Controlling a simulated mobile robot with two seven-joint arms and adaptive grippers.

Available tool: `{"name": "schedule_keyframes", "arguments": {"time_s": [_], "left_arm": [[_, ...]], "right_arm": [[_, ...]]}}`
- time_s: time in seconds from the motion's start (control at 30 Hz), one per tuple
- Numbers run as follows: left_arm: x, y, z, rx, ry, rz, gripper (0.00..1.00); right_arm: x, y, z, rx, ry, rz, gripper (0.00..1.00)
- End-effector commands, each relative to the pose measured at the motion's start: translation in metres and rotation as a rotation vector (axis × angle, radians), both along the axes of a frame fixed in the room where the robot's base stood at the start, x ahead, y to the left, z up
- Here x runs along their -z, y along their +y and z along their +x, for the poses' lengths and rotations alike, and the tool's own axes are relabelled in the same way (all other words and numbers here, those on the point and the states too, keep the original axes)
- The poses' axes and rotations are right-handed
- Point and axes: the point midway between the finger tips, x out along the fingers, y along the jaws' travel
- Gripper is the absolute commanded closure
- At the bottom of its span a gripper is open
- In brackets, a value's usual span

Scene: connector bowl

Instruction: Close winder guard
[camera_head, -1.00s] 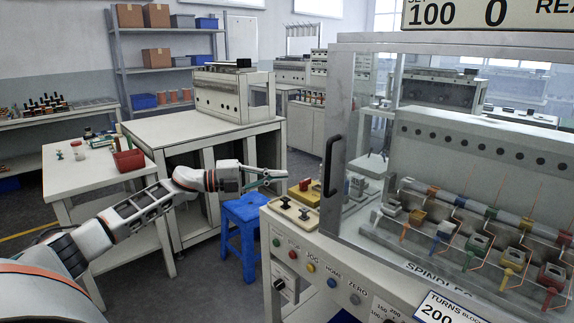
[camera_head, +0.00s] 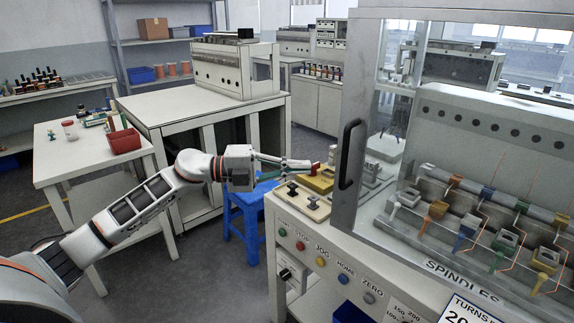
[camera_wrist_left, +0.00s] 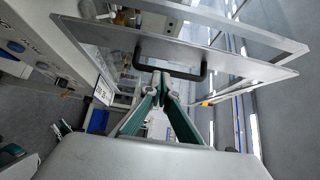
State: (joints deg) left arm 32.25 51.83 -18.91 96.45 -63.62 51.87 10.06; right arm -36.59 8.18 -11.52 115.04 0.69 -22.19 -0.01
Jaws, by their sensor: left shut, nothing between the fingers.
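The winder guard (camera_head: 368,110) is a clear panel in a grey frame at the right of the head view. A black bar handle (camera_head: 349,153) stands upright on its left frame edge. My left gripper (camera_head: 310,164) is to the left of the handle, with its fingers pointing at it. In the left wrist view, the green fingers (camera_wrist_left: 160,76) converge at their tips just below the handle (camera_wrist_left: 178,72), with nothing held. Whether the tips touch the handle is unclear. How far open the guard stands is hard to tell. My right gripper does not show.
The winder's spindles (camera_head: 490,240) sit behind the guard. Control buttons (camera_head: 322,261) line its front. A tray with black knobs (camera_head: 297,200) and a yellow block (camera_head: 320,181) lie beneath the left gripper. A blue stool (camera_head: 248,205) stands behind my forearm.

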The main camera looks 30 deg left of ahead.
Motion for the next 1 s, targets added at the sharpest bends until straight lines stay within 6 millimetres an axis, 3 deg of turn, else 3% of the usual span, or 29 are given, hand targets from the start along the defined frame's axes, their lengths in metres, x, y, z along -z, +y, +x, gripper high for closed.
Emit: {"name": "schedule_keyframes", "arguments": {"time_s": [0.27, 0.53, 1.0], "left_arm": [[-0.003, -0.048, 0.028, 0.002, -0.003, -0.003, 1.0], [0.001, -0.052, 0.06, -0.002, 0.0, 0.0, 1.0], [0.0, -0.053, 0.065, -0.001, 0.0, 0.0, 1.0]], "right_arm": [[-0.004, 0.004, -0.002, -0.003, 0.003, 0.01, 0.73], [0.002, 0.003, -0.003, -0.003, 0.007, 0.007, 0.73], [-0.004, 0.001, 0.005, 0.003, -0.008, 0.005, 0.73]]}}
